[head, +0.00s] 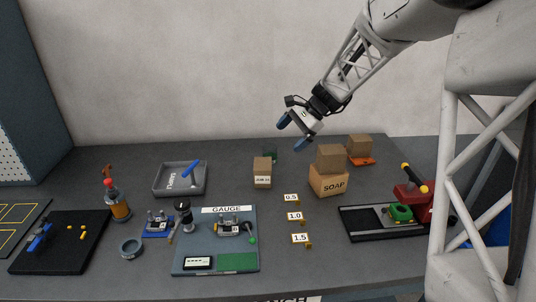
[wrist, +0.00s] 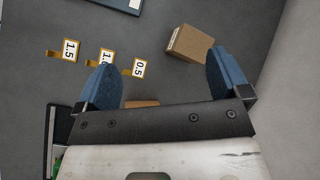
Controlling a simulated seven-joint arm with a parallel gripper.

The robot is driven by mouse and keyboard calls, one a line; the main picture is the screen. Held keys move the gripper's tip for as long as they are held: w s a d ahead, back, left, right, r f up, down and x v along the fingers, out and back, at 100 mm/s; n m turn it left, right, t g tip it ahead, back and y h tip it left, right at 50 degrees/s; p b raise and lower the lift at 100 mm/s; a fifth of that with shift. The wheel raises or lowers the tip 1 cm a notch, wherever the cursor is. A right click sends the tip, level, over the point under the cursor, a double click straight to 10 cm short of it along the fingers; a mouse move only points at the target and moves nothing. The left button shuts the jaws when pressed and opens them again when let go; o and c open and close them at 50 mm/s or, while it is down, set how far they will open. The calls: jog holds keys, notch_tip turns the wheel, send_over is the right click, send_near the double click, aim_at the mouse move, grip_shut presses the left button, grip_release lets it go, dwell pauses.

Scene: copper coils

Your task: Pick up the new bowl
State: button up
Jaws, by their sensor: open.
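A small round blue-grey bowl-like dish (head: 131,248) sits on the table at the front left, left of the gauge board; I cannot tell whether it is the new bowl. No other clear bowl shows. My gripper (head: 291,132) is high above the back of the table, right of centre and far from that dish. In the wrist view its two blue fingers (wrist: 163,75) are wide apart with nothing between them. The dish is not in the wrist view.
A gauge board (head: 190,240), a small blue fixture (head: 158,224) and a bottle (head: 118,205) stand around the dish. A grey tray (head: 180,190) lies behind. Cardboard boxes (head: 328,180) and a red-and-black device (head: 410,200) are at right. Bare table lies around the number tags (head: 295,217).

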jog(key=w+f+m+y, duration=0.1)
jog(key=w+f+m, duration=0.15)
jog(key=w, duration=0.35)
jog(key=w+f+m+y, duration=0.1)
jog(key=w+f, duration=0.3)
jog(key=w, duration=0.2)
jog(key=m+t+y, duration=0.2)
jog(key=m+y, duration=0.1)
jog(key=m, duration=0.1)
send_near(270, 148)
jog(key=shift+s+a+r, duration=0.25)
jog(key=shift+s+a, duration=0.25)
jog(key=shift+a, duration=0.05)
jog(key=shift+s+a+r, duration=0.25)
jog(key=shift+s+a, duration=0.3)
jog(key=shift+x, duration=1.3)
jog(key=shift+a, duration=0.1)
jog(key=shift+x, duration=2.55)
jog(key=shift+s, duration=0.15)
